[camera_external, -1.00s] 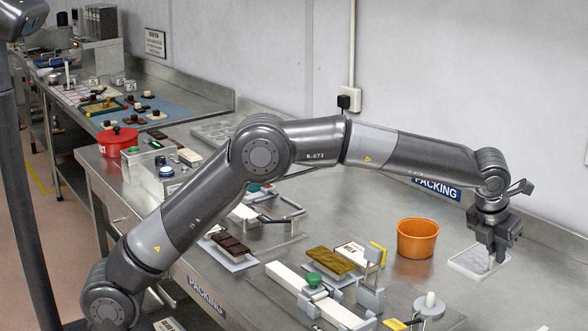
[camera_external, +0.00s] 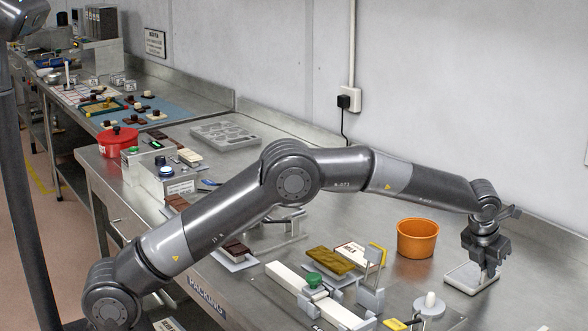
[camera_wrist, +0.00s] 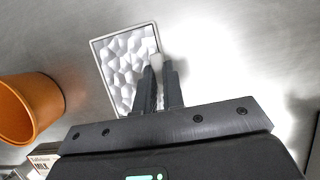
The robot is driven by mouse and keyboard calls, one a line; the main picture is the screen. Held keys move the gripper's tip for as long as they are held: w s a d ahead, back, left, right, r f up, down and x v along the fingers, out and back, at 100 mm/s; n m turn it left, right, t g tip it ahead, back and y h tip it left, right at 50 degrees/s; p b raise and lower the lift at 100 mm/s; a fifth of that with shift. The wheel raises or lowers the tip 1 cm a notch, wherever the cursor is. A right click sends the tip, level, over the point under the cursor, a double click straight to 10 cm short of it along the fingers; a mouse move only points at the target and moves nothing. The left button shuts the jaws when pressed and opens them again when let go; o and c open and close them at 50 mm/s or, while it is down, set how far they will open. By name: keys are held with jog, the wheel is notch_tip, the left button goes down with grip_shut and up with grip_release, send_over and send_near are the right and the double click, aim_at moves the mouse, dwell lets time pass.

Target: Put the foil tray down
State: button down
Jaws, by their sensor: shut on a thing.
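The foil tray (camera_external: 458,284) is a shallow, pale silver rectangle with a thin rim. It is at the right of the external view, level and at or very close to the steel table top; I cannot tell whether it touches. My gripper (camera_external: 488,274) points down over its right side. In the wrist view the tray (camera_wrist: 118,72) shows a crumpled, faceted inside, and my gripper (camera_wrist: 160,62) is shut on its right rim. The fingers hide a small part of that edge.
An orange tub (camera_external: 417,240) stands left of the tray and also shows in the wrist view (camera_wrist: 28,108). A milk box (camera_external: 350,252), a gold-wrapped bar (camera_external: 328,262) and a white-knobbed fixture (camera_external: 430,304) are nearby. The table behind the tray is clear.

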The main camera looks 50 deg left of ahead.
jog(key=c, duration=1.5)
grip_release()
jog(key=shift+f, duration=0.1)
jog(key=shift+c, duration=0.2)
